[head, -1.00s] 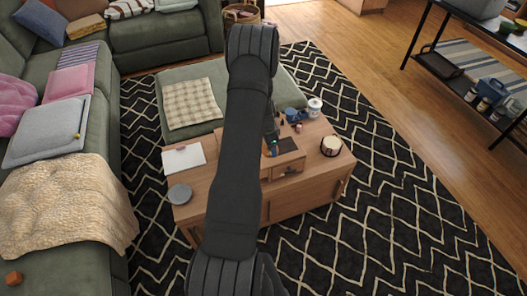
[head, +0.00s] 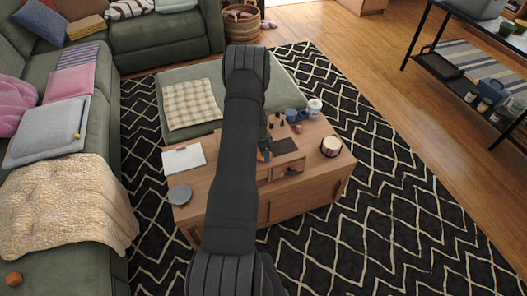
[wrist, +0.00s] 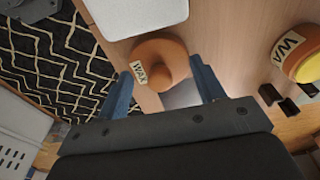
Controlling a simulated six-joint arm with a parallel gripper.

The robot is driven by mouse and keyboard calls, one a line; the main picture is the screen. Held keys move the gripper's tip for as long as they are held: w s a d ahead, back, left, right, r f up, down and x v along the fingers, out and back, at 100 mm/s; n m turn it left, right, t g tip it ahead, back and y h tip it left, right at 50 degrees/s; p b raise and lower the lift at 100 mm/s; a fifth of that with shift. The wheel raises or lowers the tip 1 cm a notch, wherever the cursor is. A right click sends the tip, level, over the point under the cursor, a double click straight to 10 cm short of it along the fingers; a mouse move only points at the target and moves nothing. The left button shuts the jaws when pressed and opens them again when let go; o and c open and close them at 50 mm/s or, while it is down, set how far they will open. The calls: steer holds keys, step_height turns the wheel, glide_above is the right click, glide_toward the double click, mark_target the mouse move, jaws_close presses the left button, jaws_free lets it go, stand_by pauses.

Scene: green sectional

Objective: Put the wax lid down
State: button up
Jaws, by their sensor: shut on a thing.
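The wax lid (wrist: 160,62) is a round orange-brown lid with a knob and a cream tag reading "WAX". In the wrist view it sits between the blue fingers of my gripper (wrist: 162,86), which is shut on it. The pale wood table top shows beyond it; I cannot tell whether the lid touches the wood. An orange-brown wax jar (wrist: 302,50) with a yellow top and a similar tag stands apart at the right of the wrist view. In the head view my arm hides most of the gripper and the lid.
Small dark blocks (wrist: 277,96) lie near the wax jar. Bare wood shows around the sheet.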

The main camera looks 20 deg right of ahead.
steer(key=o, duration=0.9)
steer(key=shift+o, duration=0.2)
step_height(320, 180, up, 12)
steer(key=a, duration=0.1)
steer(key=shift+a, duration=0.25)
steer(key=f, duration=0.4)
steer(key=d+f, duration=0.1)
steer(key=f, duration=0.7)
steer(key=shift+d+f, duration=0.1)
steer(key=shift+d, duration=0.15)
steer(key=shift+r, duration=1.3)
